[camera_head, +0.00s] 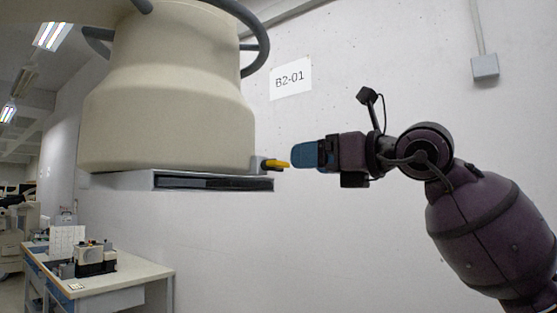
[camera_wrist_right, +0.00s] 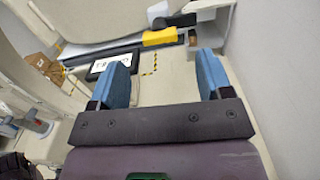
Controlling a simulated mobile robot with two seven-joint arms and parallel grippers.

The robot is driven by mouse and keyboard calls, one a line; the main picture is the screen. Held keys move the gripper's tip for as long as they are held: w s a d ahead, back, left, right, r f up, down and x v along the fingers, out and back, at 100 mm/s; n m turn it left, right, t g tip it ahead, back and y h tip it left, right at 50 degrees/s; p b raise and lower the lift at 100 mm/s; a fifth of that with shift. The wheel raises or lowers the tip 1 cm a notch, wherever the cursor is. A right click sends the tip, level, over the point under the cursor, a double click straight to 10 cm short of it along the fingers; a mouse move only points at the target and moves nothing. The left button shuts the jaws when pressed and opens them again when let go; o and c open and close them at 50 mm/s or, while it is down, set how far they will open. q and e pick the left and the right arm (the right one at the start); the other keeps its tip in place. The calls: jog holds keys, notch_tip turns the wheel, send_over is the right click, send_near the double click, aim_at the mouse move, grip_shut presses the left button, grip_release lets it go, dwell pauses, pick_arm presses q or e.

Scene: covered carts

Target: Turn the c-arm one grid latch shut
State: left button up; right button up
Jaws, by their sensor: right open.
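The c-arm's large cream housing (camera_head: 170,95) hangs at the left of the head view, with a flat grid slot (camera_head: 210,183) under it. The yellow grid latch (camera_head: 276,164) sticks out to the right from a grey block at the housing's lower right edge. It also shows in the right wrist view as a yellow lever (camera_wrist_right: 160,37) at the top. My right gripper (camera_head: 298,154) points left at the latch, just short of it. Its blue fingers (camera_wrist_right: 160,78) are spread with nothing between them; the latch lies beyond the tips. My left gripper is not in view.
A white bench (camera_head: 120,280) with small equipment stands at the lower left. A wall sign (camera_head: 290,79) reading B2-01 is behind. Dark cables (camera_head: 262,45) loop beside the housing. The space below the right arm is clear.

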aim_at(279, 162)
jog(key=p+x, duration=0.1)
jog(key=x, duration=0.6)
jog(key=shift+w+a+p, duration=0.2)
jog(key=shift+a+p, duration=0.1)
jog(key=shift+p, duration=0.05)
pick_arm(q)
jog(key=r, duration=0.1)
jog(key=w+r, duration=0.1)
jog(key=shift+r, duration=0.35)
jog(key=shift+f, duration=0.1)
pick_arm(e)
jog(key=c, duration=0.9)
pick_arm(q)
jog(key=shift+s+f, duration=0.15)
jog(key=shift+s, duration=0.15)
